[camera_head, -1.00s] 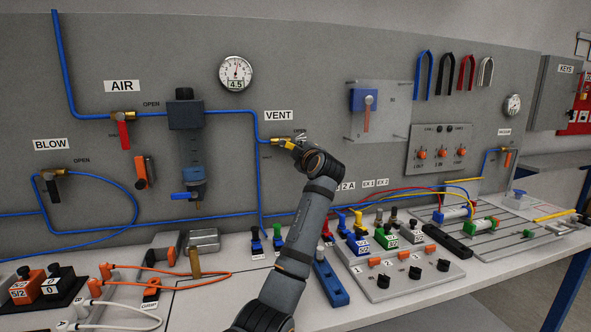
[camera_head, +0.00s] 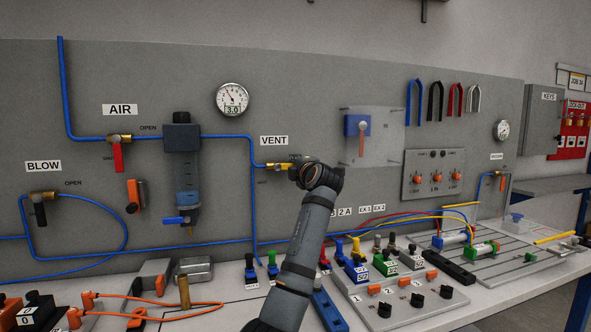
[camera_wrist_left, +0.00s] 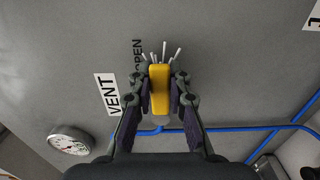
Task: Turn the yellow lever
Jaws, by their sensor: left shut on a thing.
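The yellow lever (camera_head: 281,166) is on the VENT valve on the grey wall panel, below the VENT label (camera_head: 274,140). It lies about level, in line with the blue pipe. My left gripper (camera_head: 297,168) is shut on its right end, and my wrist hides part of that end in the head view. In the left wrist view the yellow lever (camera_wrist_left: 159,88) sits between the two fingers of my left gripper (camera_wrist_left: 160,92), beside the OPEN marking. My right gripper is not in view.
A pressure gauge (camera_head: 232,99) reading 3.0 is above the pipe. The red AIR lever (camera_head: 118,156) and the dark BLOW lever (camera_head: 40,214) hang to the left. A bench (camera_head: 225,300) with valve blocks and hoses lies below my arm.

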